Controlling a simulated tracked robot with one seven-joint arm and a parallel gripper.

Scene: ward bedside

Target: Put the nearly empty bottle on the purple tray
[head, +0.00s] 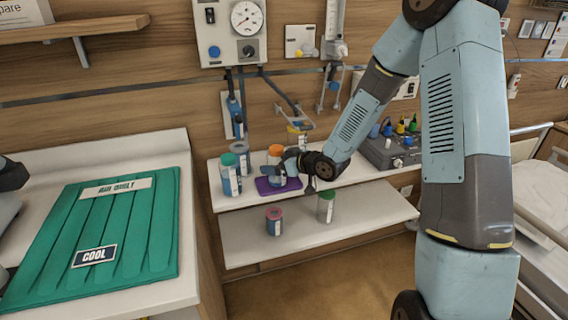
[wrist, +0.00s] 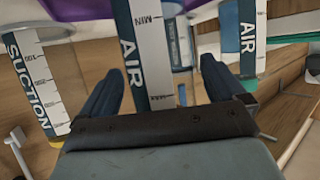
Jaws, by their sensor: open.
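The purple tray (head: 266,188) lies on the upper shelf in the head view, and part of it shows at the top of the wrist view (wrist: 75,9). An orange-capped bottle (head: 274,156) stands at the tray; I cannot tell whether it rests on it. My gripper (head: 284,167) is open at this bottle. In the wrist view an "AIR" bottle (wrist: 148,60) is between the spread fingers (wrist: 165,85), with no clear grip. On the lower shelf stand a pink-capped bottle (head: 274,224) and a green-capped bottle (head: 326,209). Fill levels are too small to read, so the nearly empty one is unclear.
A "SUCTION" bottle (wrist: 38,80) is close beside one finger. A grey device (head: 388,152) is right on the shelf. The lower shelf (head: 245,245) has free room.

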